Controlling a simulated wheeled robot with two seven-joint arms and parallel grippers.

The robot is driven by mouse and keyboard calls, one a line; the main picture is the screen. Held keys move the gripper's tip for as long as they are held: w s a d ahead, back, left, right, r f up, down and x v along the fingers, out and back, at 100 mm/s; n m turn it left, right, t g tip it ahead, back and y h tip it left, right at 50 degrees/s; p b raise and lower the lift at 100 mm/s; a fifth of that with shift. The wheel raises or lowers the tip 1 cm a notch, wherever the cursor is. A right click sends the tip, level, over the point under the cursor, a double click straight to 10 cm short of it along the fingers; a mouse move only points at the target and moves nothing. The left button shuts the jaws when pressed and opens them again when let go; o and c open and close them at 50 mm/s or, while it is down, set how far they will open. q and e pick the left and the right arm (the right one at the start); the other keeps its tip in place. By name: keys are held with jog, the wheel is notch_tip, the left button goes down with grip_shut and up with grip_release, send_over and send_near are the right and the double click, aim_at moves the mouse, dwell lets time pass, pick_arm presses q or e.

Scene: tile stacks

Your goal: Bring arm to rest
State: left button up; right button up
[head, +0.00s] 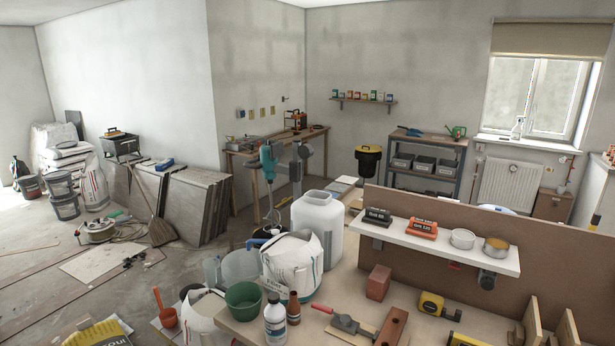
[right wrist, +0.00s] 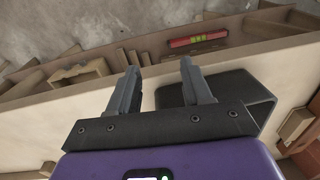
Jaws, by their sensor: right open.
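My right gripper (right wrist: 160,72) shows in the right wrist view. Its two grey fingers stand apart with nothing between them. Behind the fingers is a pale board-like surface (right wrist: 60,118); I cannot tell how far off it is. A dark grey open box-like piece (right wrist: 240,88) shows just behind and right of the fingers. Neither of my grippers can be made out in the head view, and my left gripper is in neither view.
In the head view a workbench (head: 330,336) carries a white sack (head: 292,262), a green bowl (head: 243,300), bottles, a trowel (head: 345,322) and a yellow tape measure (head: 438,306). A white shelf (head: 400,238) holds small boxes and tins. In the right wrist view a red level (right wrist: 198,41) lies beyond the fingers.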

jog(key=a+f+n+y, duration=0.1)
jog(key=a+f, duration=0.5)
jog(key=a, duration=0.3)
jog(key=a+f+n+y, duration=0.1)
jog(key=a+f+n, duration=0.1)
jog(key=a+f, duration=0.55)
jog(key=s+a+f, duration=0.1)
jog(key=s+a, duration=0.3)
jog(key=a, duration=0.3)
jog(key=s+a+f+n+y, duration=0.1)
jog(key=s+a, duration=0.3)
jog(key=a, duration=0.4)
jog(key=shift+a+f+y, duration=0.2)
jog(key=shift+f+y, duration=0.1)
jog(key=shift+f, duration=0.2)
